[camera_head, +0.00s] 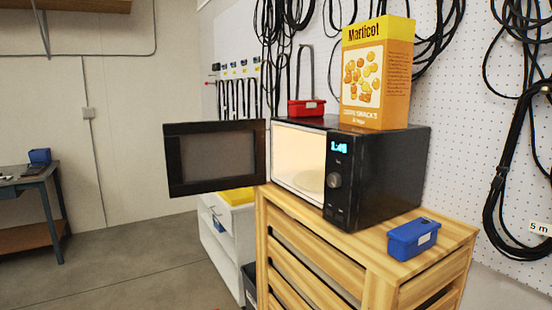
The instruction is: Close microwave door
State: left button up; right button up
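A black microwave (380,172) stands on top of a wooden slatted cabinet. Its door (216,158) is swung wide open to the left, hinged at the microwave's left front edge. The lit inside (298,158) shows a round plate and looks otherwise empty. The control panel (337,180) on the right of the front has a lit display and a round knob. Neither of my grippers shows in the head view.
A yellow-orange snack box (376,75) and a red bin (306,108) sit on the microwave. A blue bin (413,238) stands on the wooden cabinet (400,268), right of the microwave. A white cabinet (222,250) stands left of it. The floor (140,265) ahead-left is clear.

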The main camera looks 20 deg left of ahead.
aim_at(205, 157)
jog(key=i+j+z, duration=0.2)
jog(key=j+z, duration=0.25)
jog(key=i+j+z, duration=0.1)
jog(key=j+z, duration=0.35)
jog(key=i+j+z, duration=0.1)
jog(key=j+z, duration=0.4)
jog(key=j, duration=0.55)
jog(key=j+z, duration=0.15)
jog(key=j, duration=0.5)
jog(key=j+z, duration=0.1)
jog(key=j, duration=0.5)
jog(key=k+j+z, duration=0.15)
jog(key=j, duration=0.5)
jog(key=k+j+z, duration=0.1)
jog(key=j, duration=0.5)
